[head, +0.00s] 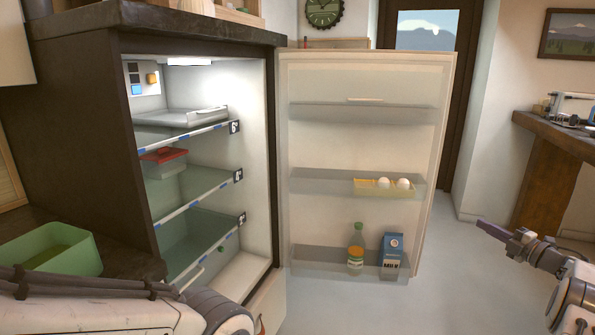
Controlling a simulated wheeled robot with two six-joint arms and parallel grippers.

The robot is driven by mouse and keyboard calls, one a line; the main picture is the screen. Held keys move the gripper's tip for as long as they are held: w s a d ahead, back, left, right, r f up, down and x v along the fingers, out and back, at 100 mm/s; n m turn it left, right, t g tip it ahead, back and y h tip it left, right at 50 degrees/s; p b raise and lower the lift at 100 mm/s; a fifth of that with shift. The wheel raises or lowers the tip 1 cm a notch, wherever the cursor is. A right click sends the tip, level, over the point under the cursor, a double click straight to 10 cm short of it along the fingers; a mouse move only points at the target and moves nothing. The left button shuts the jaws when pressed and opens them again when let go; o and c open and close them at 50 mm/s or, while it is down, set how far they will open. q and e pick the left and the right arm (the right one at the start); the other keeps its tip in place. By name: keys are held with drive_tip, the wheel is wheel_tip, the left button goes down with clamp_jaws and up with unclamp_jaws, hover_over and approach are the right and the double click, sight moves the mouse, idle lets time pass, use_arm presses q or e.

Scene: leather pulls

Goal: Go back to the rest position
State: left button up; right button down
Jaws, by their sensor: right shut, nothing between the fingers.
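My right gripper (497,233) is at the right side of the head view, shut and empty, above the pale floor and apart from the fridge. My left arm crosses the lower left corner in front of the counter; its gripper cannot be made out. The fridge door (365,75) stands wide open, with its shelved inner side facing me. The lit fridge interior (255,150) is in view at the left, with glass shelves. A red-lidded container (165,160) sits on a middle shelf.
The door racks hold eggs (384,185), a bottle (356,250) and a blue milk carton (392,255). A green bin (55,250) stands on the counter at left. A wooden bench (555,135) is at right. The floor (450,290) between door and right arm is clear.

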drive_tip(key=w+a+r+m+h, duration=0.6)
drive_tip(key=w+a+m, duration=0.1)
drive_tip(key=a+m, duration=0.15)
drive_tip(key=s+a+f+m+g+h, duration=0.1)
drive_tip(key=s+a+m+g+h, duration=0.1)
drive_tip(key=a+m, duration=0.4)
drive_tip(key=s+a+f+m+g, duration=0.2)
drive_tip(key=s+a+f+g, duration=0.2)
drive_tip(key=s+a, duration=0.6)
drive_tip(key=s+a+f+m+g+y, duration=0.1)
drive_tip(key=s+a+f+m+g, duration=0.35)
drive_tip(key=s, duration=0.85)
drive_tip(key=s+a+f+m+g, duration=0.1)
drive_tip(key=s+a+f+g, duration=0.3)
drive_tip(key=s+a, duration=0.7)
drive_tip(key=s+a+r+n+y, duration=0.1)
drive_tip(key=s+a+r+n, duration=0.15)
drive_tip(key=s+a, duration=0.4)
drive_tip(key=s+a+r+n+g, duration=0.25)
drive_tip(key=s+a+n, duration=0.3)
drive_tip(key=s, duration=0.35)
wheel_tip(320, 180, up, 21)
drive_tip(key=p, duration=2)
drive_tip(key=shift+a+p, duration=0.25)
drive_tip(key=shift+p, duration=0.15)
